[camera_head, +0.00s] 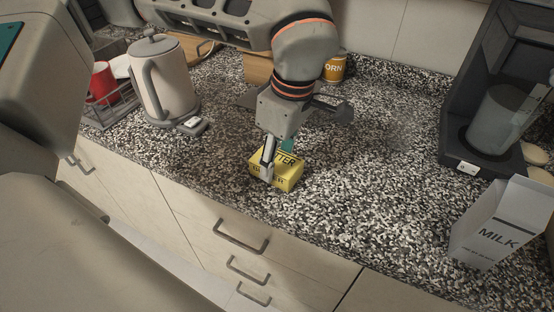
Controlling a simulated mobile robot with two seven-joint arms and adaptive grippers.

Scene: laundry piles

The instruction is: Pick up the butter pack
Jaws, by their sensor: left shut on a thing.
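The butter pack (291,182) is a yellow box with dark lettering. It sits on the speckled counter near its front edge, in the middle of the head view. My left gripper (275,162) reaches down over the pack from above, with its fingers closed around it. The fingers hide part of the pack's top and front. I cannot tell whether the pack is touching the counter or slightly above it. My right gripper is not in view.
A milk carton (500,225) stands at the right. Behind it is a dark coffee machine with a jug (497,120). A kettle (161,80) and a rack with a red cup (103,82) stand at the left. A corn can (336,68) is at the back. Counter right of the butter is clear.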

